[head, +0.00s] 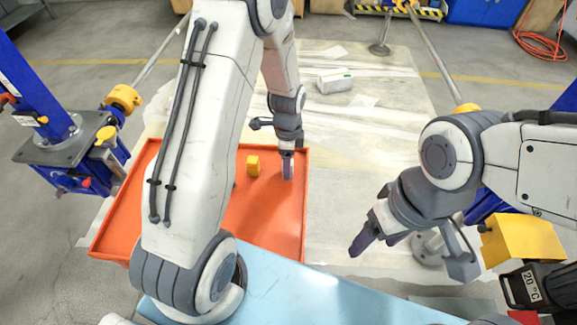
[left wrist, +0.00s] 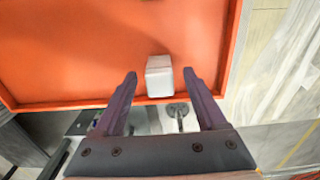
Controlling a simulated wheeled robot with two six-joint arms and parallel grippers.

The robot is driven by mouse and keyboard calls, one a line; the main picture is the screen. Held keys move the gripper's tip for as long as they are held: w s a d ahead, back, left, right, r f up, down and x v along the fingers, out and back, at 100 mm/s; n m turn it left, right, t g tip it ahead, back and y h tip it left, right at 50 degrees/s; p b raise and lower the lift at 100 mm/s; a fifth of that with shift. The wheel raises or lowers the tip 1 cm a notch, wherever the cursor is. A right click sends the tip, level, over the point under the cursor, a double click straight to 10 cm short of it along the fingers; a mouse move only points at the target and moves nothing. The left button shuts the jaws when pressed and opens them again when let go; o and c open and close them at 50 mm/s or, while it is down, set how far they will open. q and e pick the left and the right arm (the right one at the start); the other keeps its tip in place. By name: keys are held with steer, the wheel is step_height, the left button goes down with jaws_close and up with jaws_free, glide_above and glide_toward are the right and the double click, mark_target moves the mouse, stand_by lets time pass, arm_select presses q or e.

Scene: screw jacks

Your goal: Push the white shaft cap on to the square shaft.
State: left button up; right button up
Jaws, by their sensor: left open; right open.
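The white shaft cap (left wrist: 159,78) is a small white block over the orange tray in the left wrist view. It shows between the fingertips of my left gripper (left wrist: 160,75), with a gap on both sides. In the head view my left gripper (head: 288,166) points down over the tray's right part, and I cannot make out the white cap there. My right gripper (head: 366,240) is open and empty, over the floor right of the tray. I cannot pick out the square shaft; a blue jack gearbox (head: 95,165) with yellow parts stands at the left.
A light blue surface (head: 310,295) lies in front. Another jack with a yellow box (head: 522,240) stands at the right. A white block (head: 334,81) lies on the floor sheeting behind.

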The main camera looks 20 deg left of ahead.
arm_select(q)
steer(key=shift+f, duration=0.7)
jaws_close()
steer(key=shift+r, duration=0.15)
